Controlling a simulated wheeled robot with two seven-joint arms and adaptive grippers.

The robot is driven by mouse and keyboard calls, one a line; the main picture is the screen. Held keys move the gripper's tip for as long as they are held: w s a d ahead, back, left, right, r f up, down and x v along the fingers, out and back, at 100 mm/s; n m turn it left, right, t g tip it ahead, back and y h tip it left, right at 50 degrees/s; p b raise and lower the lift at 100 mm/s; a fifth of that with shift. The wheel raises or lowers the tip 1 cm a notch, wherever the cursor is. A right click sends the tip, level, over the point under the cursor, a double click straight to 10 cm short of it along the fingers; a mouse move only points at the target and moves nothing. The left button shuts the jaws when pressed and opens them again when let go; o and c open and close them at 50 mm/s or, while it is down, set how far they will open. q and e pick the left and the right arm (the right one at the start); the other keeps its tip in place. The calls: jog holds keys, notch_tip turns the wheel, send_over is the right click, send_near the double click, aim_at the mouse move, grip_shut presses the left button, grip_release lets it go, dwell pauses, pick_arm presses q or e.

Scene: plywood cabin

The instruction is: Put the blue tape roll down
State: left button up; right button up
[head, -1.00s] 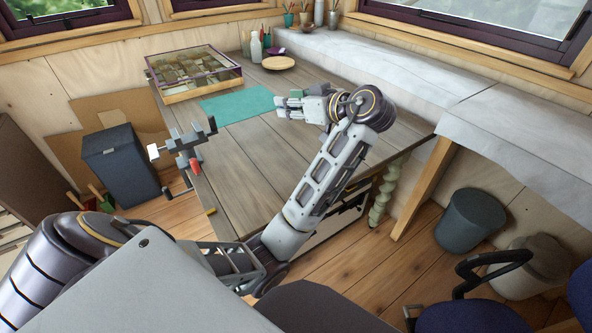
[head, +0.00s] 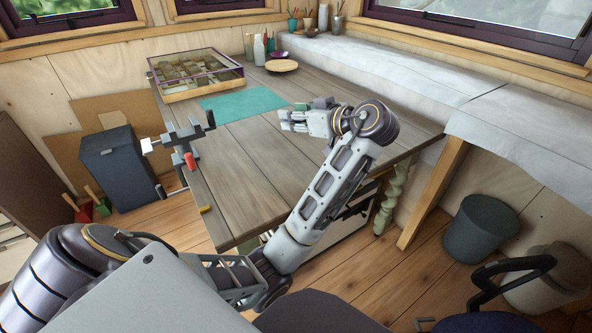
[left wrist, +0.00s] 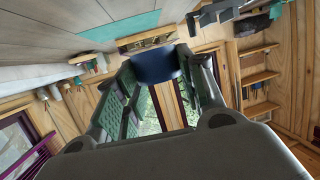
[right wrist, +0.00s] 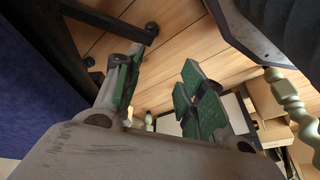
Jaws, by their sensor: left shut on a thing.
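The blue tape roll (left wrist: 157,66) shows dark blue between the fingertips of my left gripper (left wrist: 165,72) in the left wrist view. That gripper is shut on it. In the head view my left gripper (head: 288,121) is over the wooden table (head: 240,175), to the right of and nearer than the teal mat (head: 243,103). The roll cannot be made out there. I cannot tell its height above the table. My right gripper (right wrist: 163,72) shows only in the right wrist view, with its fingers apart and nothing between them.
A glass-topped display box (head: 195,75) stands at the table's far left. A round wooden plate (head: 282,65), bottles and pots are at the back. A vise (head: 183,140) is fixed at the left edge. The near middle of the tabletop is clear.

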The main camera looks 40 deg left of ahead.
notch_tip(320, 180, up, 12)
jog(key=a+y+b, duration=0.1)
jog(key=a+b, duration=0.1)
jog(key=b, duration=0.4)
jog(key=shift+a+t, duration=0.35)
jog(key=shift+t, duration=0.05)
jog(key=shift+w, duration=0.1)
